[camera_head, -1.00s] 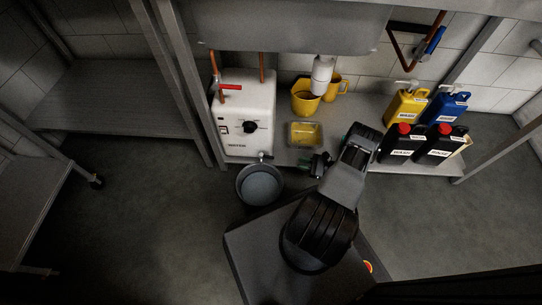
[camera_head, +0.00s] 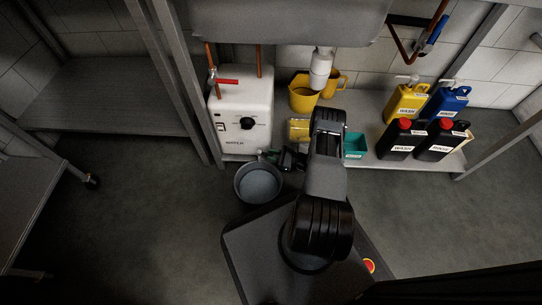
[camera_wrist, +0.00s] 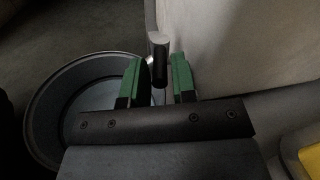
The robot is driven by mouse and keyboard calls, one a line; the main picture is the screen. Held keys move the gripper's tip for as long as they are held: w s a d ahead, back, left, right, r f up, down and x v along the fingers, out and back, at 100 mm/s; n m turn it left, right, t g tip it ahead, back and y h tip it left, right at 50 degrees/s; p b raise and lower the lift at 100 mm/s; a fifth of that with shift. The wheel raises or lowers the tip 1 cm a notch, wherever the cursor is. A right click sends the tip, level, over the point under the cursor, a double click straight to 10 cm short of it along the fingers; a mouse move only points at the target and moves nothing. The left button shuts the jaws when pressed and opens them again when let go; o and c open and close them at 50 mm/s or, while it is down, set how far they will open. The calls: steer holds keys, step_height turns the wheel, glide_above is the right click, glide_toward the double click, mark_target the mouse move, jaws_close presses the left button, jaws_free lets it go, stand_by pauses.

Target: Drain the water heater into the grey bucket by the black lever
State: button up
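The white water heater (camera_head: 243,110) stands under the sink, with a black round knob on its front and a small outlet low at its front edge. The grey bucket (camera_head: 258,182) sits on the floor below that outlet. It also shows in the wrist view (camera_wrist: 45,105). In the wrist view a short dark lever or spout part with a pale end (camera_wrist: 159,58) stands between the green-padded fingers of my gripper (camera_wrist: 156,82). The fingers are apart, one on each side of it; contact is unclear. In the head view my gripper (camera_head: 283,159) is beside the outlet, just above the bucket's right rim.
A red-handled valve (camera_head: 226,81) sits on the copper pipe above the heater. Several labelled bottles (camera_head: 402,138) stand at right. Floor left of the bucket is clear.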

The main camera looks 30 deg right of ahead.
steer(key=shift+w+a, duration=0.1)
steer(key=shift+a, duration=0.05)
jaws_close()
steer(key=shift+w+d+n+g+y, duration=0.2)
steer(key=shift+n+g+y, duration=0.4)
steer(key=shift+g, duration=0.2)
jaws_free()
steer(key=p+v, duration=0.2)
steer(key=v, duration=1.2)
